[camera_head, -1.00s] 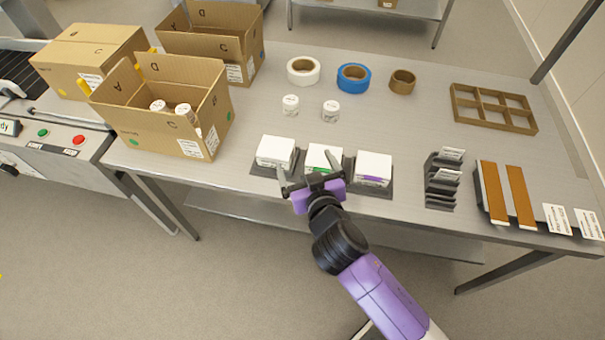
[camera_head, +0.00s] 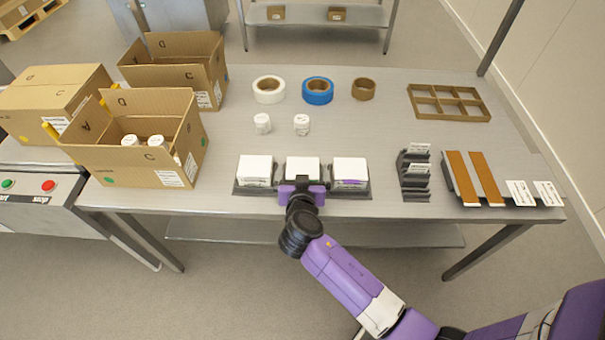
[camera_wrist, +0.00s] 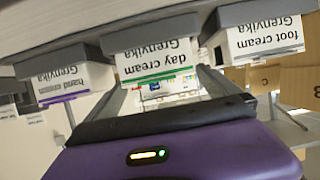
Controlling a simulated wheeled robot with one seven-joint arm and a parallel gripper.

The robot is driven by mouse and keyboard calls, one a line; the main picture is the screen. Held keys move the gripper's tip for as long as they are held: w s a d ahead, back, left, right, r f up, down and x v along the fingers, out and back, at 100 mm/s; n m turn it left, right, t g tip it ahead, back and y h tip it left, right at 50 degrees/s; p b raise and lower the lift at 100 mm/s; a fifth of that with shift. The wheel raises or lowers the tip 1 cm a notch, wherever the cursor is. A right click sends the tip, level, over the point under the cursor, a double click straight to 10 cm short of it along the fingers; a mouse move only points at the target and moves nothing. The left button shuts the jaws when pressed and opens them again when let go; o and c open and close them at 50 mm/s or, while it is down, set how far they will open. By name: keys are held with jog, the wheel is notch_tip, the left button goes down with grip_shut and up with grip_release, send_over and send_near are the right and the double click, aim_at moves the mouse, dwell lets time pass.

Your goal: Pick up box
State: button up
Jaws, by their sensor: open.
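Three white boxes sit in a row in dark grey holders at the table's front edge: a left box (camera_head: 255,170), a middle box (camera_head: 303,168) and a right box (camera_head: 350,170). In the wrist view, upside down, they read foot cream (camera_wrist: 266,38), day cream with a green stripe (camera_wrist: 157,60) and hand cream with a purple stripe (camera_wrist: 72,80). My gripper (camera_head: 303,188) is level with the middle box, directly in front of it. Its jaws are open and empty, facing the day cream box. The fingertips are mostly hidden in the head view.
An open carton (camera_head: 140,170) holding white jars stands at the left, with more cartons behind. Two jars (camera_head: 262,124) (camera_head: 302,125) and tape rolls (camera_head: 317,91) stand behind the boxes. A black rack (camera_head: 415,175) is to the right; a brown divider (camera_head: 448,102) lies far right.

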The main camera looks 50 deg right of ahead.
jog(key=shift+x, duration=1.2)
jog(key=c, duration=1.2)
jog(key=shift+r, duration=0.1)
